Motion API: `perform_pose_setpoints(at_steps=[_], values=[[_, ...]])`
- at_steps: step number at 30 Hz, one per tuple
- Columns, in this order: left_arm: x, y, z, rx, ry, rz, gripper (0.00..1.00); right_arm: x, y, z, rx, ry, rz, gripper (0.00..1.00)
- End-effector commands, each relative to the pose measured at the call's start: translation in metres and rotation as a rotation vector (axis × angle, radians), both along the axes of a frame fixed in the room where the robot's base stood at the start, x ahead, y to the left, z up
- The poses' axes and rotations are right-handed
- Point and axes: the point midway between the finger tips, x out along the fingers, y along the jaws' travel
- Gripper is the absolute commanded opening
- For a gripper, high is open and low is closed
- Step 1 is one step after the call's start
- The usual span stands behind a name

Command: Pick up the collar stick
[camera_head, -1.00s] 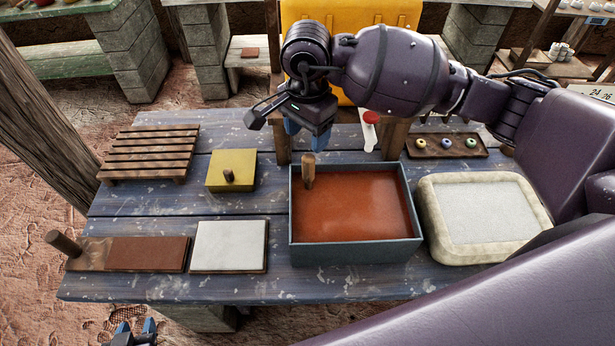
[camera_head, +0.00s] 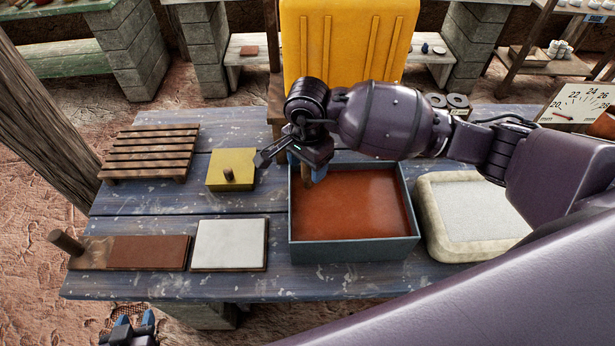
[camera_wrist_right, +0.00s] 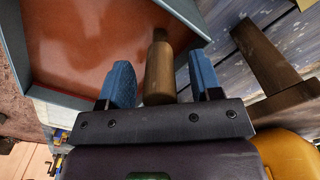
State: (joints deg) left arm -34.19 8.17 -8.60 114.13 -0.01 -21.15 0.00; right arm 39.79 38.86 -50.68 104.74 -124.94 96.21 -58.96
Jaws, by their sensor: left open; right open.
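The collar stick appears to be the short round wooden stick (camera_head: 306,177) at the back left of the tray of reddish-brown slip (camera_head: 355,251). My right gripper (camera_head: 308,170) is over it and hides most of it in the head view. In the right wrist view the stick (camera_wrist_right: 160,68) lies between the two blue fingers of the open right gripper (camera_wrist_right: 158,82), with a gap on the right side and a narrower one on the left. My left gripper (camera_head: 130,325) is open and empty at the bottom left, in front of the table.
A yellow block with a peg (camera_head: 232,160), a slatted rack (camera_head: 150,152), a brown board with a handle (camera_head: 140,252) and a white tile (camera_head: 230,245) lie left of the tray. A pale padded basin (camera_head: 440,235) stands right. A yellow box (camera_head: 345,50) rises behind.

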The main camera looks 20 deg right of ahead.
Motion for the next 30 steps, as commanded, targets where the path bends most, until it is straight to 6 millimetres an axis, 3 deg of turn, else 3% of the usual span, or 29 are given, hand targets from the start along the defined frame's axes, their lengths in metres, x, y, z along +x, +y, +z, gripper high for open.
perform_pose_setpoints(at_steps=[4, 15, 25, 30], values=[[0.0, 0.0, 0.0, 0.0, 0.001, 0.0, 0.43, 0.0, 0.0, 0.0, 0.0, 0.0, 0.0, 0.55], [-0.005, 0.001, -0.003, 0.0, 0.01, 0.002, 0.43, 0.0, 0.0, 0.0, 0.0, 0.0, 0.0, 0.0], [-0.005, 0.001, -0.004, 0.001, 0.011, 0.003, 0.43, 0.0, 0.0, 0.003, 0.0, -0.002, 0.0, 0.0], [-0.004, 0.001, -0.004, 0.0, 0.01, 0.002, 0.43, 0.001, 0.0, 0.02, 0.001, -0.004, 0.001, 0.0]])
